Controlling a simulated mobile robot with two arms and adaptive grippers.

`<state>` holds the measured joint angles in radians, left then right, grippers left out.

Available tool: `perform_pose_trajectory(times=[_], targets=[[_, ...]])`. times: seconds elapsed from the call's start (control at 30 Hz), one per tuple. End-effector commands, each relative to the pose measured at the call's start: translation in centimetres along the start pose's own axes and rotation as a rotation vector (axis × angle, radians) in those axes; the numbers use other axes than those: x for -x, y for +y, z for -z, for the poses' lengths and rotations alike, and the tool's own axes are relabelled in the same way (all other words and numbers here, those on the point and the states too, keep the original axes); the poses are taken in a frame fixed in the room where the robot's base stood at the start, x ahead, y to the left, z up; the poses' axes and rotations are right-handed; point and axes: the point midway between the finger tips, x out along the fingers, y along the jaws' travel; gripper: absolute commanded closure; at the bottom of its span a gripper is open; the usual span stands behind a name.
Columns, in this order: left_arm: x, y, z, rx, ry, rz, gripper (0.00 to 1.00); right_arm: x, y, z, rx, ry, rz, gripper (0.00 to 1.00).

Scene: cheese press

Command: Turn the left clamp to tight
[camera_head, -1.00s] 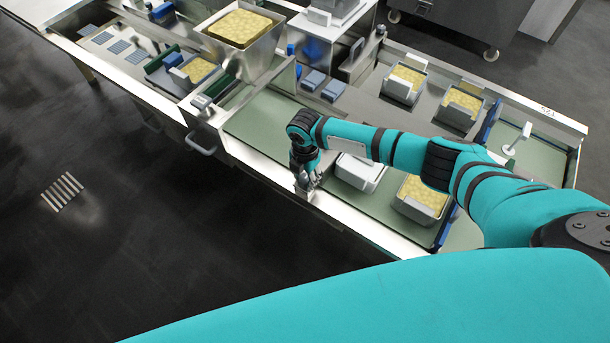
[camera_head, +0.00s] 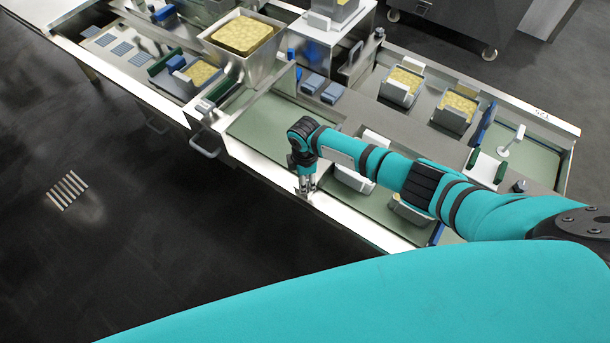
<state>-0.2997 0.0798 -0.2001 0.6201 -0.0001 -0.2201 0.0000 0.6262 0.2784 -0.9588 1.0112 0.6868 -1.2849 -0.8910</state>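My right arm reaches in from the right, and its gripper (camera_head: 306,188) points down at the front metal rim of the press table (camera_head: 375,236). The fingers are small in the picture, and I cannot tell whether they hold anything. I cannot clearly make out a left clamp; the gripper may cover it. A white T-shaped handle (camera_head: 513,140) stands upright at the right end of the table, apart from my gripper. My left gripper is not in view.
Cheese-filled moulds (camera_head: 455,110) stand on the right part of the table, some partly behind my arm. A hopper with cheese (camera_head: 241,40) stands at the back left. A green tray floor (camera_head: 262,122) is bare left of my gripper. Dark floor lies in front.

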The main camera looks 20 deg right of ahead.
Motion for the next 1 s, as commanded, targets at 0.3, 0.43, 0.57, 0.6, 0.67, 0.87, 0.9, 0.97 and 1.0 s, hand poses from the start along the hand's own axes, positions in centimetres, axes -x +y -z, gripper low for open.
perform_pose_trajectory(times=[0.3,0.43,0.57,0.6,0.67,0.87,0.9,0.97,1.0], targets=[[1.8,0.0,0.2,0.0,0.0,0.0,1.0,0.3,0.1,0.0,-0.3,0.0,-0.001,0.93],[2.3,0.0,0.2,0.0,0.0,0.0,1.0,0.3,0.1,0.0,-0.412,0.0,-0.001,0.93],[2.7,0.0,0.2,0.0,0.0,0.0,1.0,0.3,0.1,0.0,-0.508,0.0,-0.002,0.93],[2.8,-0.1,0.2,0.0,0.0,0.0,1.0,0.2,0.1,0.0,-0.534,0.0,-0.002,0.93],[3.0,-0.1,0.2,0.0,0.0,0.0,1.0,0.2,0.1,0.0,-0.57,0.001,-0.002,0.93],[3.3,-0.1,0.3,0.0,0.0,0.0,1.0,0.2,0.1,0.0,-0.657,0.001,-0.002,0.93],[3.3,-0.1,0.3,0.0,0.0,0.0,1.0,0.2,0.1,0.0,-0.669,0.001,-0.002,0.93],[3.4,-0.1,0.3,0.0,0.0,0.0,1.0,0.2,0.1,0.0,-0.682,0.001,-0.003,0.93],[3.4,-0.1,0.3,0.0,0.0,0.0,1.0,0.2,0.1,0.0,-0.689,0.001,-0.003,0.93]])
